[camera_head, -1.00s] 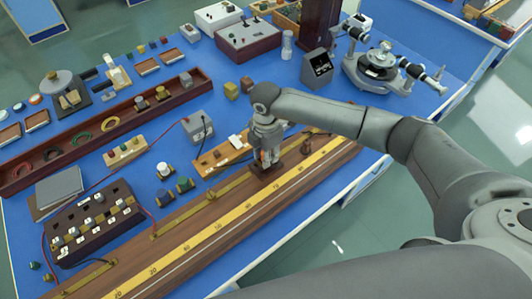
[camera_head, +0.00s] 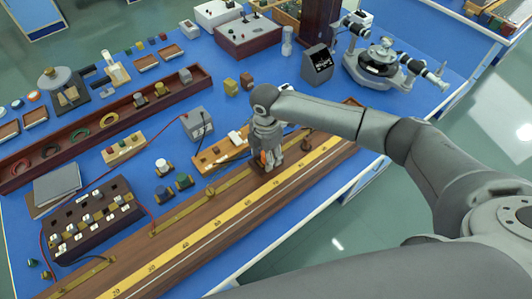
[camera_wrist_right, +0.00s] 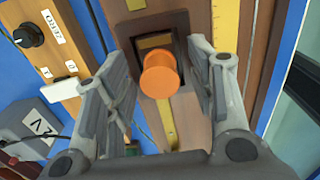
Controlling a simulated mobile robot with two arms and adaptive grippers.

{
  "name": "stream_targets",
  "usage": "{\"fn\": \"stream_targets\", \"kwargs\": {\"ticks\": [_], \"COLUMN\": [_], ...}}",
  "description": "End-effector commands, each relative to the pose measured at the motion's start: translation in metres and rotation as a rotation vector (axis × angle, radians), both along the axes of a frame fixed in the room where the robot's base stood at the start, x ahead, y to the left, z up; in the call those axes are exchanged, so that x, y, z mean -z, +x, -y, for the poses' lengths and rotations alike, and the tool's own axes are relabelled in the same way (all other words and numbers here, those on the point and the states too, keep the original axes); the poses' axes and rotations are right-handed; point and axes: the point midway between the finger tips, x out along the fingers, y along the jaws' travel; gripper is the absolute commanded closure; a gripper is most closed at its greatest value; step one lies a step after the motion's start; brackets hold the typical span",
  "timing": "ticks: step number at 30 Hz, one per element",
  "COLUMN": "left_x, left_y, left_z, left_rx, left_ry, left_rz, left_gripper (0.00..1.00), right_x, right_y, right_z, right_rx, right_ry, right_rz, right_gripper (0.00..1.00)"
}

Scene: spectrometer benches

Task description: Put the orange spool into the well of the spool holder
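The orange spool (camera_wrist_right: 160,75) sits between the two fingers of my right gripper (camera_wrist_right: 158,75) in the right wrist view. Gaps show on both sides of it, so the gripper is open around it. The spool also shows as a small orange patch (camera_head: 263,157) between the fingers in the head view. Beyond the spool, a dark holder block with a brown square opening (camera_wrist_right: 153,41) is partly covered by it. How deep the spool sits in this well cannot be told. In the head view my right gripper (camera_head: 265,148) is low over the wooden bench. My left gripper is not in view.
A yellow scale (camera_head: 215,226) runs along the wooden bench. A wooden box with a white switch (camera_head: 236,138) stands close behind my gripper. A grey meter box (camera_head: 196,122) and several small knobs stand to the left. A spectrometer (camera_head: 385,62) stands at the back right.

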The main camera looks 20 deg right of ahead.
Motion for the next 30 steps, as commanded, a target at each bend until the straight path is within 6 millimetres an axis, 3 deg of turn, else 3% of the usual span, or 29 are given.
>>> {"fn": "stream_targets", "kwargs": {"ticks": [7,11,24,30], "left_x": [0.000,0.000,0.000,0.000], "left_y": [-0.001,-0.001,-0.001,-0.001], "left_z": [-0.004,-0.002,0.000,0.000], "left_rx": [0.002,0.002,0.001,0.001], "left_ry": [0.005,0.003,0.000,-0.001], "left_rz": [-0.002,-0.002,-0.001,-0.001], "left_gripper": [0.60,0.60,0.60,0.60], "right_x": [-0.001,-0.011,-0.097,-0.117], "right_y": [0.000,0.001,0.001,0.000], "right_z": [0.000,0.000,0.000,0.000], "right_rx": [0.000,0.000,-0.001,0.000], "right_ry": [0.000,0.001,0.001,0.001], "right_rz": [0.000,0.002,0.002,0.001], "right_gripper": [0.49,0.49,0.49,0.49]}}
